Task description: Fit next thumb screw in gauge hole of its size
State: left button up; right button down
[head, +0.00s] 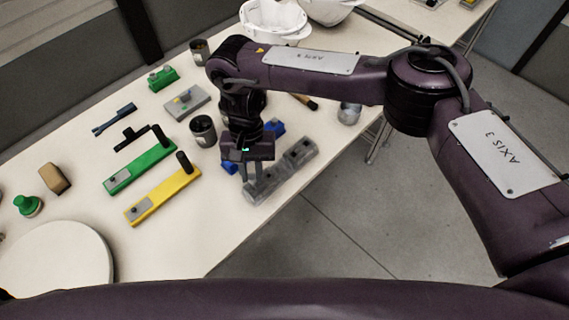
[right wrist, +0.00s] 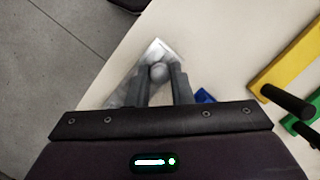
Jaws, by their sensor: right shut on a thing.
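My right gripper (head: 252,178) reaches down near the table's front edge, over one end of a long grey metallic block (head: 299,153). In the right wrist view its fingers (right wrist: 160,72) are shut on a small grey rounded piece (right wrist: 158,73), which looks like a thumb screw head. The block's pale corner (right wrist: 154,48) shows just beyond the fingertips. I cannot tell whether the screw touches the block or sits in a hole. A flat grey plate (head: 187,107) with small coloured pieces on it lies further back. My left gripper is not in view.
Green (head: 138,168) and yellow (head: 162,196) bars with black handles lie left of the gripper. A dark cup (head: 203,131), blue pieces (head: 274,128) and a metal cup (head: 349,113) stand close by. White helmet shells (head: 272,20) stand at the back.

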jog(key=shift+f, duration=0.7)
dwell(0.8)
jog(key=shift+r+p, duration=1.4)
jog(key=shift+p, duration=0.05)
jog(key=w+d, duration=1)
dwell(0.4)
jog(key=shift+f, duration=0.15)
dwell(0.4)
